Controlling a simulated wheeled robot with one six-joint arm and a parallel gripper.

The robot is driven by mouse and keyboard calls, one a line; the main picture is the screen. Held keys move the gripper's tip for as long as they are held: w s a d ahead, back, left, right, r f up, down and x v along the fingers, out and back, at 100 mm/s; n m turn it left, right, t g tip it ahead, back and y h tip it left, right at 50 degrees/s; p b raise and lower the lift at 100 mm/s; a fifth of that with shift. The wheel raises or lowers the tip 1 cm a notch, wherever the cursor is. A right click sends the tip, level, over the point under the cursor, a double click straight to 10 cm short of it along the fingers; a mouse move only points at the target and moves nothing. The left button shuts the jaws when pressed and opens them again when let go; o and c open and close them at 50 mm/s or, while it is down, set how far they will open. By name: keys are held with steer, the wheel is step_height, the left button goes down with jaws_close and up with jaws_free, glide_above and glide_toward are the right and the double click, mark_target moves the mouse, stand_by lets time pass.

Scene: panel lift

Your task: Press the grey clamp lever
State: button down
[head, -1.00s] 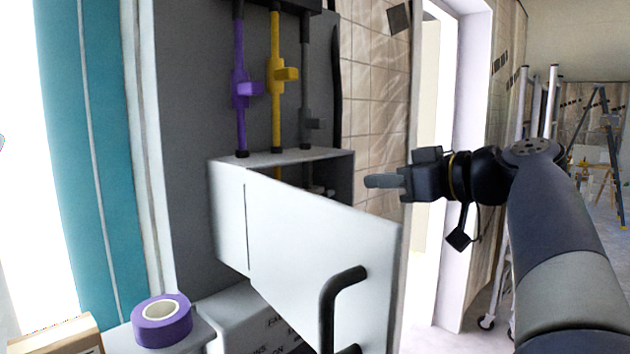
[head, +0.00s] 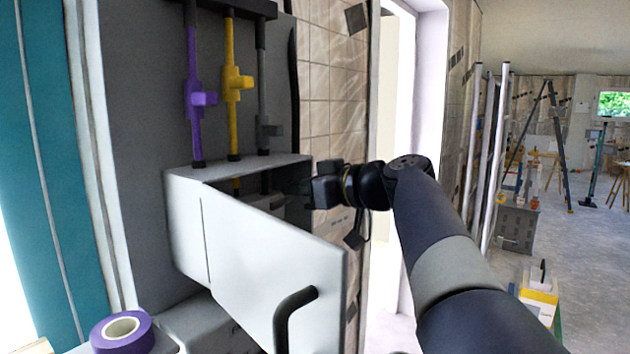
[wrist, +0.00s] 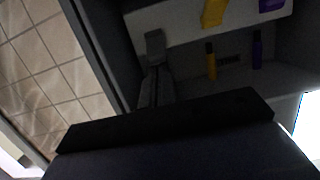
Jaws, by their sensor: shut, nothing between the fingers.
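In the wrist view a grey block, which looks like the grey clamp lever (wrist: 155,42), stands in a row with a yellow block (wrist: 213,12) and a purple block (wrist: 270,6). My gripper (wrist: 155,82) is shut and empty, its fingers just short of or touching the grey block; I cannot tell which. In the head view my gripper (head: 298,188) reaches from the right into the open side of the white box, its tips in shadow. Above the box hang a grey rod (head: 263,85), a yellow rod (head: 233,110) and a purple rod (head: 194,120).
The box's white door (head: 270,270) stands open toward me, with a black handle (head: 290,305). A tiled wall (head: 330,90) is right of the panel. A purple tape roll (head: 122,332) lies at lower left.

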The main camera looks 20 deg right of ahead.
steer(key=shift+w+a+f, duration=0.15)
steer(key=shift+w+a, duration=0.15)
steer(key=shift+w, duration=0.1)
steer(key=shift+f, duration=0.1)
